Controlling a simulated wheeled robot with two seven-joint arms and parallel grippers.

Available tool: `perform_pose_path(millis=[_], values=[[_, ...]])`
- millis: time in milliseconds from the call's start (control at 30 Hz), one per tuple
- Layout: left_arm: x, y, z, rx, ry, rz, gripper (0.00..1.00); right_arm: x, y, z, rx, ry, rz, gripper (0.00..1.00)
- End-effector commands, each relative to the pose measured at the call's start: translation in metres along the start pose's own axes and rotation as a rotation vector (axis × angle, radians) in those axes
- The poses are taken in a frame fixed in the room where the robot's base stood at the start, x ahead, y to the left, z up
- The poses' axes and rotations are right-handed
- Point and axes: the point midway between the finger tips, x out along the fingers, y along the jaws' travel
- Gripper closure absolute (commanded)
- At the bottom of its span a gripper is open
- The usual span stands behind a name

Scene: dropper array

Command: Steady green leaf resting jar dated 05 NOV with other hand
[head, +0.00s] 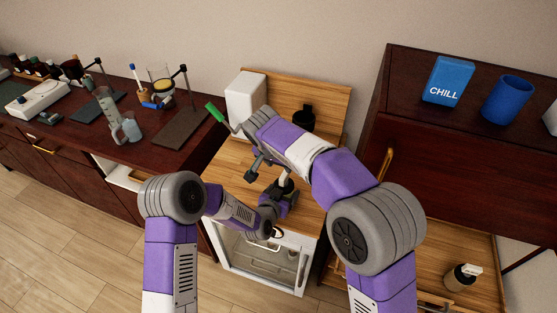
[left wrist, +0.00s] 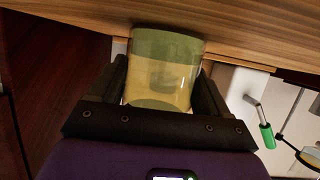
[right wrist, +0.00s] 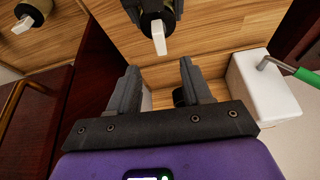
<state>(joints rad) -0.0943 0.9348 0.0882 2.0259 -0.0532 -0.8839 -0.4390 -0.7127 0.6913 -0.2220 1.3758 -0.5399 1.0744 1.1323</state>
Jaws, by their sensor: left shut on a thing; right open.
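A jar (left wrist: 165,72) with a green upper band and yellowish body sits between the fingers of my left gripper (left wrist: 163,80), which is shut on it. In the right wrist view a jar (right wrist: 158,32) with a white tag shows at the top edge between dark fingers, apparently this same one; no date is readable. In the head view my left gripper (head: 284,188) is over the wooden counter and my arms hide most of the jar. My right gripper (right wrist: 160,75) is open and empty, close by but apart from the jar.
Another tagged jar (head: 459,279) stands on the lower wooden shelf at right. A white box (head: 245,98) with a green-handled tool (head: 215,112) and a black bottle (head: 303,117) stand at the counter's back. A blue CHILL box (head: 448,80) and blue cup (head: 508,98) top the dark cabinet.

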Motion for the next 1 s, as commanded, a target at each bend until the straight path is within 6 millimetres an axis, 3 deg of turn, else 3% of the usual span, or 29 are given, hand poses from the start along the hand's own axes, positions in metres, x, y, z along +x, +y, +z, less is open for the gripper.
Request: perform_pose_path(millis=[33,500,700,1000], values=[[-0.001,0.001,0.008,-0.002,-0.019,0.003,0.59,0.01,0.001,0.001,0.0,-0.002,0.003,0.51],[-0.001,0.0,0.008,-0.002,-0.019,0.002,0.59,0.091,0.001,0.001,0.0,-0.003,0.003,0.51],[-0.001,0.0,0.008,-0.002,-0.019,0.002,0.59,0.104,0.0,0.0,0.001,-0.002,0.001,0.51],[-0.001,0.0,0.008,-0.002,-0.019,0.002,0.59,0.105,0.0,0.0,0.0,-0.001,0.0,0.53]])
